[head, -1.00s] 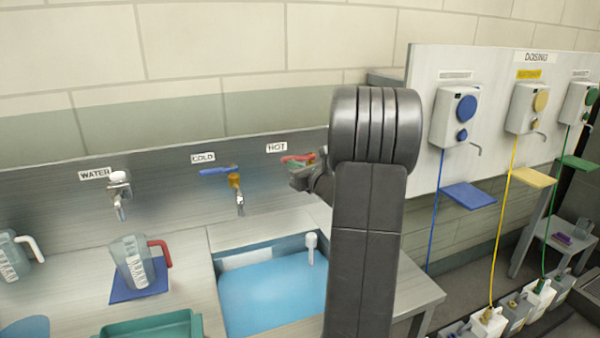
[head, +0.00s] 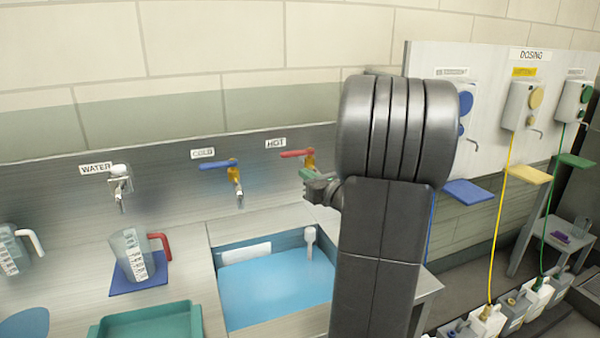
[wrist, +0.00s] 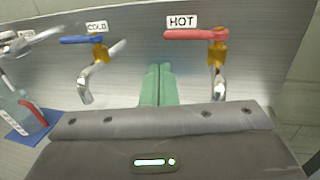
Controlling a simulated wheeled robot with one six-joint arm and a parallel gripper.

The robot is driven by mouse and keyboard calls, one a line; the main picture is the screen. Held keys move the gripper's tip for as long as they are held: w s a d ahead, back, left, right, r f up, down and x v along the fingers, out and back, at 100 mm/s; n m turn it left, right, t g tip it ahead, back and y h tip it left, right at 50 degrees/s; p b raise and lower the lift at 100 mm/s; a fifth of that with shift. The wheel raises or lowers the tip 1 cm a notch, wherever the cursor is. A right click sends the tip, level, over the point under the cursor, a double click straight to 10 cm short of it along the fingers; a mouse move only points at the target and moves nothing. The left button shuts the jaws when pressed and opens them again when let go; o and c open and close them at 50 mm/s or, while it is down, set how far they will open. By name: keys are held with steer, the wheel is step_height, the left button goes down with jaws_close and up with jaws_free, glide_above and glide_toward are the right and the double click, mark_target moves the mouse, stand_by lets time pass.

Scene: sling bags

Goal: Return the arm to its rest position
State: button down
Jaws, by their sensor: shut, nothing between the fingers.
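My gripper (wrist: 157,86) shows in the wrist view as two green fingers pressed together with nothing between them. It points at the steel splashback between the cold tap (wrist: 97,62) with its blue lever and the hot tap (wrist: 217,62) with its red lever, apart from both. In the head view my gripper (head: 312,180) is small and partly hidden behind my large dark arm link. The hot tap (head: 308,156) is just above it there, and the cold tap (head: 235,180) is to its left.
A sink of blue water (head: 270,290) lies below the taps. A jug with a red handle (head: 131,255) stands on a blue mat at left, near a teal tray (head: 150,322). The dosing board (head: 425,60) with its dispensers is right of my arm.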

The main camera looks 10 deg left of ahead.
steer(key=shift+s+d+r, duration=0.1)
steer(key=shift+s+d, duration=0.4)
steer(key=shift+s, duration=0.3)
steer(key=shift+s+d, duration=0.45)
steer(key=shift+s, duration=0.3)
steer(key=shift+w, duration=0.1)
